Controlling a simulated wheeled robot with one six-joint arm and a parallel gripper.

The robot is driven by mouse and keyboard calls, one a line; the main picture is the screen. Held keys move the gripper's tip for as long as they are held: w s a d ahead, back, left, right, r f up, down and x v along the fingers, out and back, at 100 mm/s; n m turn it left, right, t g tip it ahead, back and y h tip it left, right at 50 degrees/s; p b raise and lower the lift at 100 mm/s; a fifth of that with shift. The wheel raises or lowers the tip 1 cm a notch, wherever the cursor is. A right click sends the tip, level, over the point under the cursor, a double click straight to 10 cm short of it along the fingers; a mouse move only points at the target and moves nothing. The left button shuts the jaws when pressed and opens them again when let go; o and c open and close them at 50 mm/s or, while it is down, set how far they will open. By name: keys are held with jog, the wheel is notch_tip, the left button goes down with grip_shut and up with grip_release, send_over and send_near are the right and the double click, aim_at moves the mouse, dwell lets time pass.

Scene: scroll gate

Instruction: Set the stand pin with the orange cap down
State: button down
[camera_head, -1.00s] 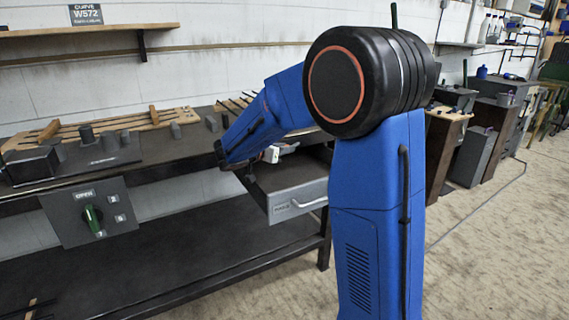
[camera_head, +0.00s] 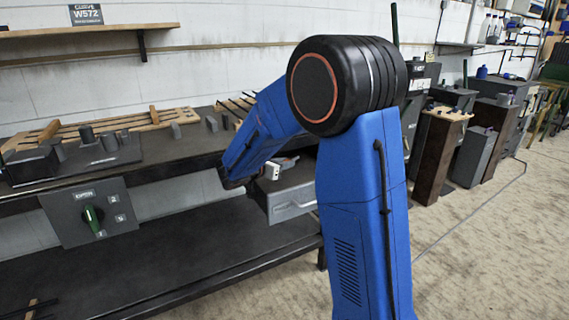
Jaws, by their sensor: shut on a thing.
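My gripper (camera_head: 276,168) shows only in part, small and pale, beyond my blue arm and over the open grey drawer (camera_head: 289,204) under the bench. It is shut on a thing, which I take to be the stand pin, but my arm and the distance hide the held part. I cannot make out an orange cap anywhere. I cannot tell whether the held thing touches the drawer or hangs above it.
The dark bench (camera_head: 178,150) carries a grey block fixture (camera_head: 105,155) and wooden slats (camera_head: 130,119). A panel with a green knob (camera_head: 92,216) hangs at its front left. Cabinets (camera_head: 437,150) stand at right; the floor (camera_head: 490,250) in front is clear.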

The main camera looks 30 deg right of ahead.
jog(key=shift+f, duration=0.4)
jog(key=c, duration=1.6)
grip_release()
jog(key=shift+o, duration=0.2)
jog(key=shift+r, duration=0.25)
jog(key=v, duration=1.2)
jog(key=shift+r, duration=0.35)
jog(key=shift+a, duration=0.1)
